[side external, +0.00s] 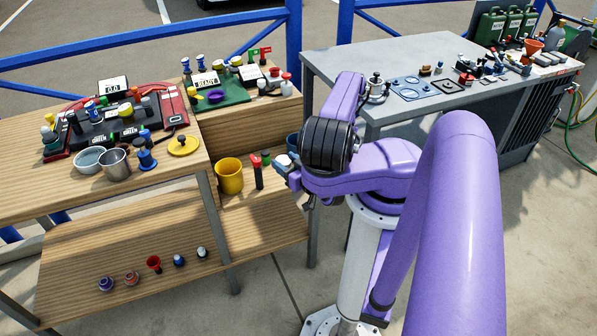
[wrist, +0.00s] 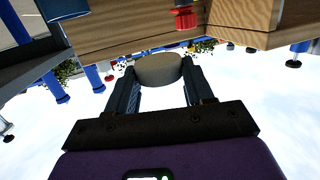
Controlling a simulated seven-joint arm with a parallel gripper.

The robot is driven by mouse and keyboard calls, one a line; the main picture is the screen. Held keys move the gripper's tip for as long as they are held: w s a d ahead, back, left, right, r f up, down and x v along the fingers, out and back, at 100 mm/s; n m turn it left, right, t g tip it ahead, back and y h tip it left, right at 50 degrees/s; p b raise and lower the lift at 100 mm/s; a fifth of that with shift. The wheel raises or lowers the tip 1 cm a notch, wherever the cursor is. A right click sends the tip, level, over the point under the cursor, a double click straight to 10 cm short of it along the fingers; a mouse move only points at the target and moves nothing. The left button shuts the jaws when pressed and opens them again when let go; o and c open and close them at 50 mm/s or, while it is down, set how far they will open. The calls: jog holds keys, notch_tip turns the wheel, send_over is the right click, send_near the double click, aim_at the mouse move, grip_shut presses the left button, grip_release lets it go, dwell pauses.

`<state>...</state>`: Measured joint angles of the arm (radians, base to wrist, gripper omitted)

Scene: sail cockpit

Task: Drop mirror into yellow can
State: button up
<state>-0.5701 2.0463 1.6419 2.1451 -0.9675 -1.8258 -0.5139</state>
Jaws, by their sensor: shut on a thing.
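My gripper (side external: 286,171) is shut on a round, pale grey disc, which I take to be the mirror (wrist: 158,69). The disc sits between the two dark fingertips in the wrist view. In the side external view a pale round edge (side external: 283,160) shows at the fingertips, partly hidden by the gripper. The yellow can (side external: 229,176) stands upright on the lower wooden step. My gripper is to the right of it and apart from it. The can's inside is only partly visible, and I cannot make the can out in the wrist view.
Red-topped and green-topped dark cylinders (side external: 257,170) stand between the can and my gripper. A dark blue container (side external: 292,141) is partly hidden behind the gripper. A yellow knobbed lid (side external: 183,145) and a metal cup (side external: 115,164) are on the bench at left. A grey workbench (side external: 400,55) stands behind.

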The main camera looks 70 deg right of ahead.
aim_at(283, 161)
jog(key=w+r+n+t+y, duration=0.1)
jog(key=w+r+n+y, duration=0.25)
jog(key=w, duration=0.55)
jog(key=w+r+n+t+y, duration=0.1)
jog(key=w+r+n+y, duration=0.3)
jog(key=w, duration=0.6)
notch_tip(283, 161, down, 7)
jog(key=m+y, duration=0.1)
jog(key=shift+s+d+f, duration=0.15)
jog(key=shift+s+d, duration=0.05)
jog(key=shift+s, duration=0.05)
jog(key=o, duration=1.1)
jog(key=s+r, duration=0.1)
jog(key=s, duration=1)
jog(key=s+r, duration=0.1)
jog(key=s, duration=0.5)
jog(key=shift+s+r, duration=0.15)
jog(key=shift+r, duration=0.2)
